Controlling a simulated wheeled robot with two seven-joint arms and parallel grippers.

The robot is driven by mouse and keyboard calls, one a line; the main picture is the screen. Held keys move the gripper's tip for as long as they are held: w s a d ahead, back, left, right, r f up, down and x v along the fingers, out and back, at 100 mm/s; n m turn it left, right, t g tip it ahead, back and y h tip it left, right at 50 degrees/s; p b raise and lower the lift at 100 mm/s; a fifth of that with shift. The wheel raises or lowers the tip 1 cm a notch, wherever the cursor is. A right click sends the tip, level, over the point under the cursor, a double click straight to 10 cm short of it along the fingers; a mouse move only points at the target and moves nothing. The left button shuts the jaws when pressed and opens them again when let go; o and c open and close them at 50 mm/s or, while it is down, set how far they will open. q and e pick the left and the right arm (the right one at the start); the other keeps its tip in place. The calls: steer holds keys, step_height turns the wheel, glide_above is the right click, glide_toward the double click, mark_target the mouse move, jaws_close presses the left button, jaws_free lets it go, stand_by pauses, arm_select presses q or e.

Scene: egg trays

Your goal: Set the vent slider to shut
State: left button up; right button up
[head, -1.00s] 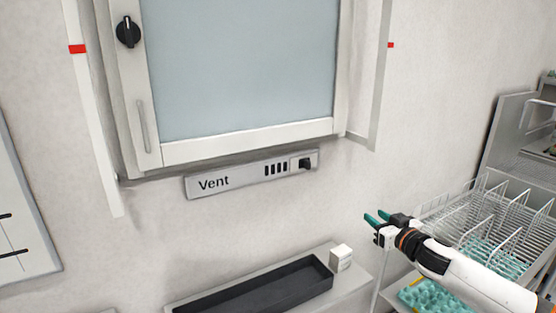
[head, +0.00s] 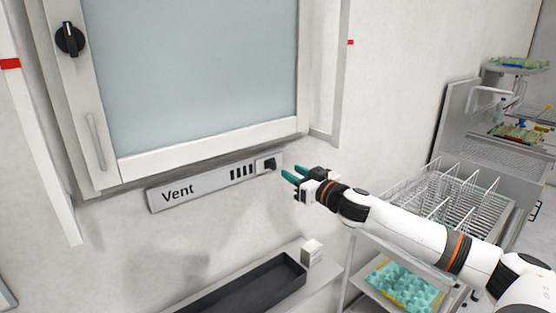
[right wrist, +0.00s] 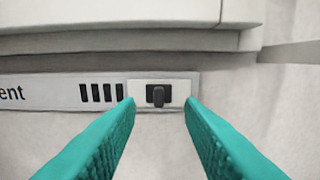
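The vent panel (head: 208,187) is a grey strip on the wall under the cabinet, with "Vent" lettering and several dark slots. Its black slider knob (head: 270,164) sits at the right end of the strip. In the right wrist view the knob (right wrist: 158,96) stands in a dark slot on a white plate, between the fingers but beyond their tips. My right gripper (head: 288,174) has teal fingers and is just right of the knob in the head view. In the right wrist view the gripper (right wrist: 159,103) is open and empty. My left gripper is out of view.
The cabinet (head: 200,70) with a pale blue panel hangs just above the strip. Below are a shelf with a black tray (head: 250,288) and a small white box (head: 312,251). A wire rack (head: 460,205) stands to the right.

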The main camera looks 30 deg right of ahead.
mark_target(275, 163)
steer(key=w+p, duration=0.1)
steer(key=w, duration=0.3)
steer(key=w+p, duration=0.1)
steer(key=w, duration=0.1)
steer(key=shift+a+r+p, duration=0.15)
steer(key=shift+a+p, duration=0.15)
steer(key=shift+w, duration=0.6)
steer(key=shift+c, duration=0.2)
steer(key=shift+a, duration=0.1)
jaws_close()
